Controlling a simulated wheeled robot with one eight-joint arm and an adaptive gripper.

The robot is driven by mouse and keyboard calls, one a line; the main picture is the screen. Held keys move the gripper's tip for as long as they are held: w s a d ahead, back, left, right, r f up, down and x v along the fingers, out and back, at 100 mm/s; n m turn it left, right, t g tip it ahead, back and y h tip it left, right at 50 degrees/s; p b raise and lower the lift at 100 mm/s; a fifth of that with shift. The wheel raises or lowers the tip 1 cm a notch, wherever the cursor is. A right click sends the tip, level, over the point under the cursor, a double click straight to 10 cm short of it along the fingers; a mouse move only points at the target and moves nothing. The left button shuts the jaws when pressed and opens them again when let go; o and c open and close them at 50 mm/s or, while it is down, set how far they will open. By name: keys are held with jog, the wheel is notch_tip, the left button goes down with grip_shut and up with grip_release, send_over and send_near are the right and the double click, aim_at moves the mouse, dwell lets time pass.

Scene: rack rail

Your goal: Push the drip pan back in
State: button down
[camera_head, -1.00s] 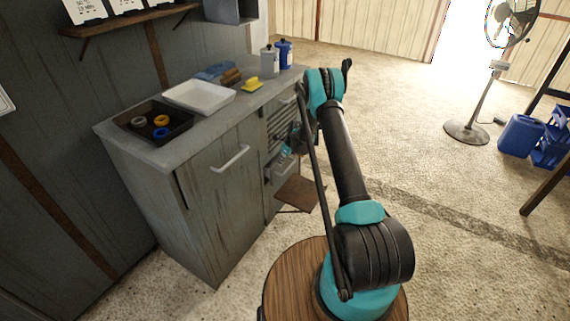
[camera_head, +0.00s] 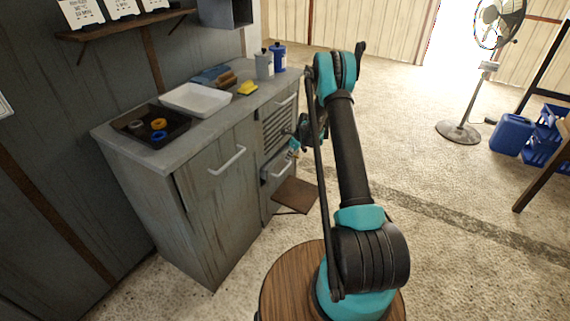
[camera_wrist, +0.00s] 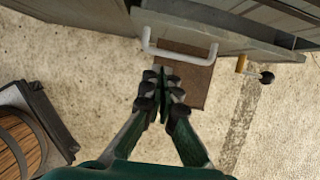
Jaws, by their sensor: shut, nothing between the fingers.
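A grey drawer-like front (camera_head: 277,174) with a pale bar handle sits low in the cabinet, below the slatted section; I take it for the drip pan. In the wrist view its front (camera_wrist: 226,42) and handle (camera_wrist: 180,56) show at the top. How far it stands out is hard to tell. My gripper (camera_head: 296,146) is shut and empty. In the wrist view its fingertips (camera_wrist: 166,76) point toward the handle, just short of it in the picture; I see no clear contact.
A brown low board (camera_head: 295,194) stands below the drawer front. The grey cabinet (camera_head: 215,205) carries a dark tray (camera_head: 175,133), a white tray (camera_head: 196,99) and bottles (camera_head: 265,66). A fan (camera_head: 460,131) and blue containers (camera_head: 512,134) stand right. Open floor lies between.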

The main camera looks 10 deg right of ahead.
notch_tip(320, 180, up, 2)
jog(key=t+y, duration=0.3)
jog(key=y, duration=0.1)
send_near(274, 162)
jog(key=f, duration=0.1)
jog(key=a+f, duration=0.1)
jog(key=f, duration=0.1)
jog(key=w+f, duration=0.1)
jog(key=f, duration=0.1)
jog(key=shift+a+f, duration=0.1)
jog(key=shift+a, duration=0.1)
jog(key=shift+w+a, duration=0.4)
jog(key=shift+a, duration=0.15)
jog(key=shift+w+a, duration=0.4)
jog(key=shift+a, duration=0.2)
jog(key=shift+w+a, duration=0.4)
jog(key=shift+a, duration=0.2)
